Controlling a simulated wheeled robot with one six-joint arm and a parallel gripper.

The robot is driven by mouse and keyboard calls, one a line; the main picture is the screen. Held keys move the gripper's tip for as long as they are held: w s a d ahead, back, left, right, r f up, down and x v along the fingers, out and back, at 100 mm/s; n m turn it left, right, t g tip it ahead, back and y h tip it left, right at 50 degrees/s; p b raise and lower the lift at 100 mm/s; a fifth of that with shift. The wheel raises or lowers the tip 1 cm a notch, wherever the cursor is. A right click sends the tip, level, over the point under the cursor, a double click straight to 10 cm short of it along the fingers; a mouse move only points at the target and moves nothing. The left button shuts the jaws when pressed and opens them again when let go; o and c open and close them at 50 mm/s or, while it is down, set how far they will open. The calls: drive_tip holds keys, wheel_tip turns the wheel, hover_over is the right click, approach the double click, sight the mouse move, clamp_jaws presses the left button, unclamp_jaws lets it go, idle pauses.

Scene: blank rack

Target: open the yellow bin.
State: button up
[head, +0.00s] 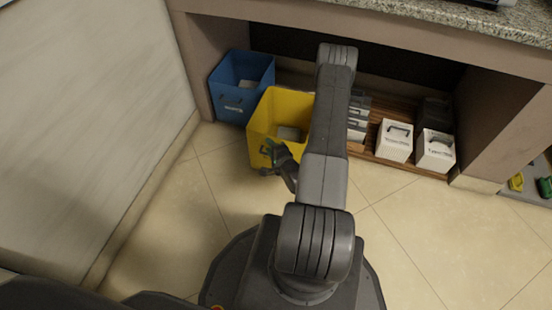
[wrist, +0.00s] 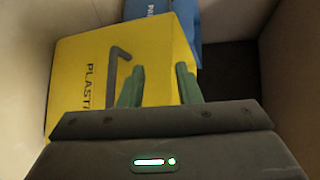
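The yellow bin (head: 264,112) stands at the opening under the counter, left of my arm in the head view. Its top looks open there, with something pale inside; my arm hides its right side. In the wrist view the yellow bin (wrist: 80,50) shows a face lettered "PLASTI…" and a dark bent handle (wrist: 122,54). My gripper (wrist: 160,67) is open, its two green fingers apart with nothing clearly between them. The left finger overlaps the lower part of the handle in the picture; I cannot tell whether they touch. In the head view my gripper (head: 272,150) is at the bin's near side.
A blue bin (head: 232,103) stands left of and behind the yellow one. White boxes (head: 394,141) with dark handles sit on a wooden board (head: 380,163) to the right. A pale wall (head: 85,110) bounds the left. The tiled floor (head: 430,235) is clear at front right.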

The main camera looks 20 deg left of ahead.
drive_tip(key=s+f+b+v, duration=0.1)
drive_tip(key=f+b+v, duration=0.1)
drive_tip(key=v, duration=1.3)
drive_tip(key=shift+d+f, duration=0.2)
drive_tip(key=shift+f, duration=0.3)
idle(0.4)
drive_tip(key=shift+a+g+y+b, duration=0.1)
drive_tip(key=shift+g+y+b, duration=0.2)
drive_tip(key=shift+b, duration=0.4)
